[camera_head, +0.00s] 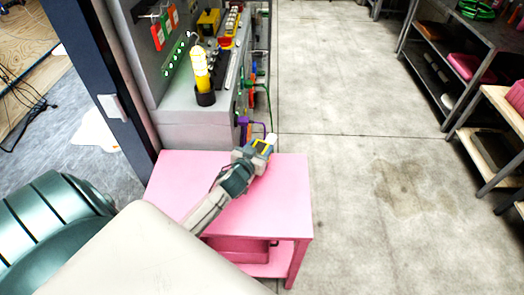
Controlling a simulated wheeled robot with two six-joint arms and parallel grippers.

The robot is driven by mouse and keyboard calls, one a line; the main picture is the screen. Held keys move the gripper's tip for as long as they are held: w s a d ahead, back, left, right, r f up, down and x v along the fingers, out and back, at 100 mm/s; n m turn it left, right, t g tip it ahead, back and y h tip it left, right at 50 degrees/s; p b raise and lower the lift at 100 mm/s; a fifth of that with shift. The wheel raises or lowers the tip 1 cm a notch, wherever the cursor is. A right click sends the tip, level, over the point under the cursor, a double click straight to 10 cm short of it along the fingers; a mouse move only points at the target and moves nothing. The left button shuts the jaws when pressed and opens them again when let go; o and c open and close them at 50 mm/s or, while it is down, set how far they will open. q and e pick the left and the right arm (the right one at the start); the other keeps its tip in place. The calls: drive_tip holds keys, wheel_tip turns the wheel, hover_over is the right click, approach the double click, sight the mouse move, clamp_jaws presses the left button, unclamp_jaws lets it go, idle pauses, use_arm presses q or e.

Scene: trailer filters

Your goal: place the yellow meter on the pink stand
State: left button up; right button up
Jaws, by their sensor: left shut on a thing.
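The pink stand (283,195) is a low table with a flat top and a lower shelf, in the lower middle of the head view. My left arm reaches across it from the lower left. My left gripper (259,148) is over the far edge of the stand's top and is shut on the yellow meter (263,146). The meter is small, yellow and dark, and mostly hidden by the fingers. I cannot tell whether it touches the stand. My right gripper is not in view.
A grey workbench (190,128) with a yellow lamp (200,70) in a black cup stands behind the stand. Cables hang by its right side. Shelves (470,65) line the right. The concrete floor (370,150) between is clear.

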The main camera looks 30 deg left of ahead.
use_arm(q)
drive_tip(key=shift+w+d+r, duration=0.15)
drive_tip(key=shift+w+d, duration=0.2)
drive_tip(key=shift+w, duration=0.1)
wheel_tip(320, 180, down, 3)
drive_tip(key=shift+s+a+f, duration=0.1)
drive_tip(key=shift+s+f, duration=0.05)
drive_tip(key=shift+f, duration=0.3)
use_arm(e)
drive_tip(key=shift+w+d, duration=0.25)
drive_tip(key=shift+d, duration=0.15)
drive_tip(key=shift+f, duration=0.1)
use_arm(q)
drive_tip(key=o, duration=1.1)
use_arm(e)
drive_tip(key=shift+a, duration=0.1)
